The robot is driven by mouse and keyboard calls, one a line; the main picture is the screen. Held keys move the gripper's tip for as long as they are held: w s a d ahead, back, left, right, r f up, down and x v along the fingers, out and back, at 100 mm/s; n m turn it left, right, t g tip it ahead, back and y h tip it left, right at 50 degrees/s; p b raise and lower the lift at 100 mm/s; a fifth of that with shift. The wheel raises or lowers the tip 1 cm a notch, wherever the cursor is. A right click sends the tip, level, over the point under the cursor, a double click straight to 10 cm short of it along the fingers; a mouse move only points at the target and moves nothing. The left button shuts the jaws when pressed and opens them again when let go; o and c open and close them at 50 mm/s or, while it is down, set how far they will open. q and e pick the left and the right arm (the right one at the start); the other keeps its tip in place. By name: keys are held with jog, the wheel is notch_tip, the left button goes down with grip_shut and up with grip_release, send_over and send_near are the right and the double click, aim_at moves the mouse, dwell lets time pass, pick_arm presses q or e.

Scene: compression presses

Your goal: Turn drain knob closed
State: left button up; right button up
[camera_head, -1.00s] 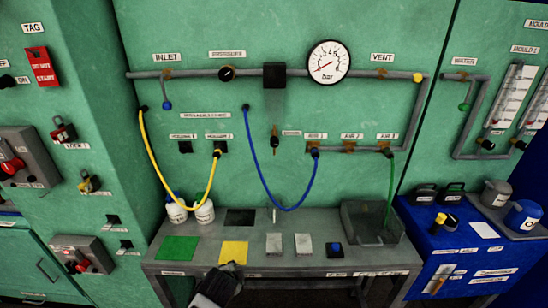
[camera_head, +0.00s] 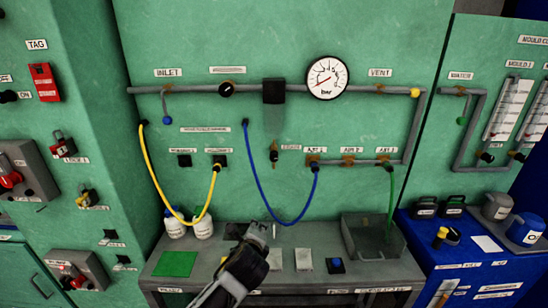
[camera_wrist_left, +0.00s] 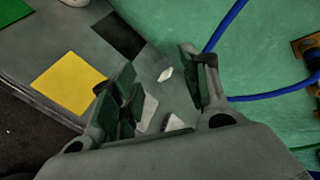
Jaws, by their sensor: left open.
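The drain knob (camera_head: 274,152) is a small dark and brass piece hanging below the black block (camera_head: 274,91) on the grey pipe, with a small label to its right. Its turned position is too small to tell. My left gripper (camera_head: 257,232) is below the knob and apart from it, over the grey bench. In the left wrist view my left gripper (camera_wrist_left: 158,78) has its fingers apart with nothing held between them. The drain knob cannot be made out in that view. My right gripper is not in view.
A blue hose (camera_head: 267,208) loops down around the space below the knob, and a yellow hose (camera_head: 158,190) hangs at left. The grey bench (camera_head: 205,265) holds a green pad (camera_head: 174,264), light blocks and a grey tray (camera_head: 350,247). A gauge (camera_head: 328,78) sits above right.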

pick_arm(q)
jog(key=w+d+r+m+t, duration=0.1)
jog(key=d+r+m+t, duration=0.2)
jog(key=r+m, duration=0.3)
jog(key=w+d+r+m+t, duration=0.1)
jog(key=r+m, duration=0.5)
jog(key=r, duration=0.7)
jog(key=d+t, duration=0.1)
jog(key=d, duration=0.1)
jog(key=shift+w+d+m+t, duration=0.3)
jog(key=shift+w+t, duration=0.05)
jog(key=shift+t, duration=0.05)
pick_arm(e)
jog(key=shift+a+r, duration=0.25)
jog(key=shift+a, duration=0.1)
pick_arm(q)
jog(key=shift+w, duration=0.1)
jog(key=p, duration=0.1)
send_near(274, 158)
jog(key=shift+w, duration=1.05)
jog(key=shift+w+a+p, duration=0.1)
jog(key=shift+w+p, duration=0.4)
jog(key=shift+w, duration=3.9)
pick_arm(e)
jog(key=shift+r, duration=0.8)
pick_arm(q)
jog(key=shift+c, duration=0.5)
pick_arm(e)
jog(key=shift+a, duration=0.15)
